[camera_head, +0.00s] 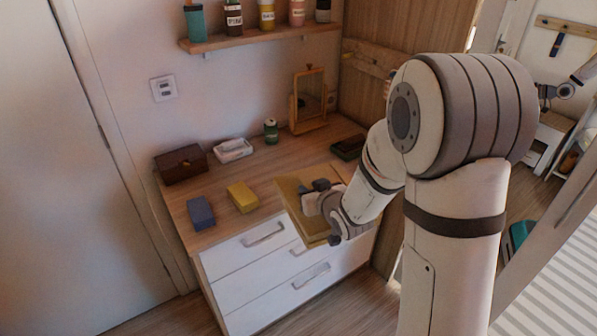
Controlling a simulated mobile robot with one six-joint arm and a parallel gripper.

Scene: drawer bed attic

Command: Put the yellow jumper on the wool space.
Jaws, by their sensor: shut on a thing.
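A folded yellow block-shaped item (242,197), which looks like the yellow jumper, lies on the left front part of the wooden dresser top. My gripper (316,192) is to its right, apart from it, over a tan, flat, panel-like thing (289,195) at the dresser's front edge. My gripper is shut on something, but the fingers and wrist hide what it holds. Whether the tan thing is held or only lies beneath is unclear. I cannot make out a marked wool space.
A blue folded item (201,212) lies left of the yellow one. Behind are a brown box (181,164), a tissue box (233,150), a green jar (271,131), a mirror (309,101) and a dark green tray (348,147). White drawer fronts (250,250) are below.

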